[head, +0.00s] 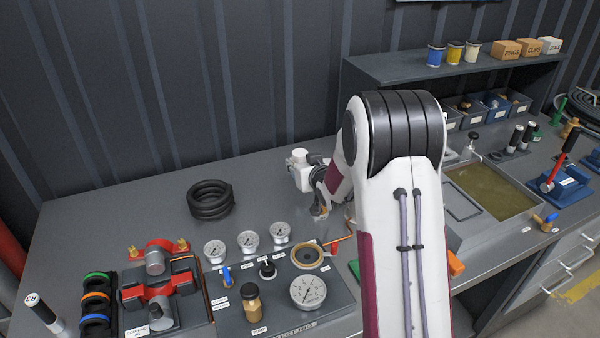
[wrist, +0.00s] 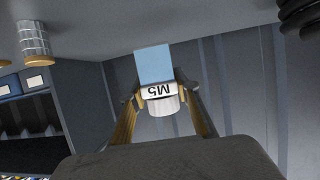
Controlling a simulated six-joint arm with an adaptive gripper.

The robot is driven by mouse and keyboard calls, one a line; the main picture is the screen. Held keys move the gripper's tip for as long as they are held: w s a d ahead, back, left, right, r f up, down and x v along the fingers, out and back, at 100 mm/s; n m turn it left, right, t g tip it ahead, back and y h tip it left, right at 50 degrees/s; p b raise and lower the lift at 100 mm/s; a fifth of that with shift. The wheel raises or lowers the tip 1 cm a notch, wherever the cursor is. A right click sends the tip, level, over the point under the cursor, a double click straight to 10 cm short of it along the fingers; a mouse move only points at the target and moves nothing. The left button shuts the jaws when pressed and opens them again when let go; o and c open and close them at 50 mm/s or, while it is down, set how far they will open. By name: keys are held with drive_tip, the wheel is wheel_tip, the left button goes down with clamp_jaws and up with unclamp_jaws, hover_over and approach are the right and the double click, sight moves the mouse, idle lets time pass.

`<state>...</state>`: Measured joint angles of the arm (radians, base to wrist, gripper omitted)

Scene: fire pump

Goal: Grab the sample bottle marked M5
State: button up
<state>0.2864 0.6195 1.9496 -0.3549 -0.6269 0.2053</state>
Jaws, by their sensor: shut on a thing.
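The sample bottle marked M5 (wrist: 154,65) is in the wrist view, with a light blue body, a white label reading M5 upside down, and a white cap. My gripper (wrist: 164,92) is shut on it, with one finger on each side near the label and cap. In the head view my gripper (head: 320,211) is low over the bench behind my arm. I cannot make out the bottle there, and I cannot tell whether its base touches the bench.
The grey bench (head: 110,215) is clear around the coiled black hose (head: 210,199). A gauge board (head: 285,318) lies in front, and a red-clamped coupling (head: 158,284) stands at front left. A metal tray (head: 490,195) and shelf (head: 430,68) with bins are at right.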

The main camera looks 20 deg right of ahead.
sight(300, 152)
drive_tip(key=shift+r, duration=2.2)
drive_tip(key=shift+a, duration=0.15)
